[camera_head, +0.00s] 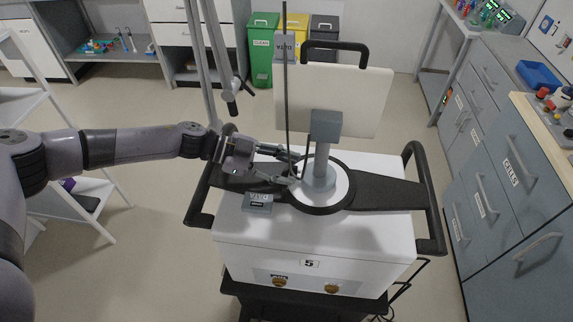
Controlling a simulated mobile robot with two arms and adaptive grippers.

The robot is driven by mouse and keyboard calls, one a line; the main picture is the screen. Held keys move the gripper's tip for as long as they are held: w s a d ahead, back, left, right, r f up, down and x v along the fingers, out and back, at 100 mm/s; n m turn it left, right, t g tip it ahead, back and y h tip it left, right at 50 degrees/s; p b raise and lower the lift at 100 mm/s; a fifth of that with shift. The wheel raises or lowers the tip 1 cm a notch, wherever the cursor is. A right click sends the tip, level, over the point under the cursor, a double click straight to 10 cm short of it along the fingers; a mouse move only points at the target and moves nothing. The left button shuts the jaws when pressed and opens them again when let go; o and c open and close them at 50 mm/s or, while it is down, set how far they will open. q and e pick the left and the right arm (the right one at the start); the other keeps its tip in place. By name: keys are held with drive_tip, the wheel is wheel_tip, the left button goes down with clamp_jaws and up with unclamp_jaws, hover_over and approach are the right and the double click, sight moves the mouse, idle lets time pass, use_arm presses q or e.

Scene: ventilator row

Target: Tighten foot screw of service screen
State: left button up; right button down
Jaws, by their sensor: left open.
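The service screen (350,98) is a cream panel seen from behind, with a black handle on top. It stands on a grey post (324,150) whose round foot (319,180) sits on a white and black disc on top of the white ventilator cart (385,222). My left gripper (294,174) reaches in from the left, open, with its fingertips at the left side of the foot. The foot screw is too small or too hidden by the fingers to make out. My right gripper is not in view.
A small grey box (257,202) sits on the cart's left edge. Black side handles (428,205) flank the cart, and a thin dark pole (286,90) rises behind the gripper. Bins (262,48) stand at the back, drawers (510,165) at right.

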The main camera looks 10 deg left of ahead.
use_arm(q)
drive_tip(key=shift+d+f, duration=0.1)
drive_tip(key=shift+d, duration=0.1)
drive_tip(key=shift+c, duration=0.6)
clamp_jaws()
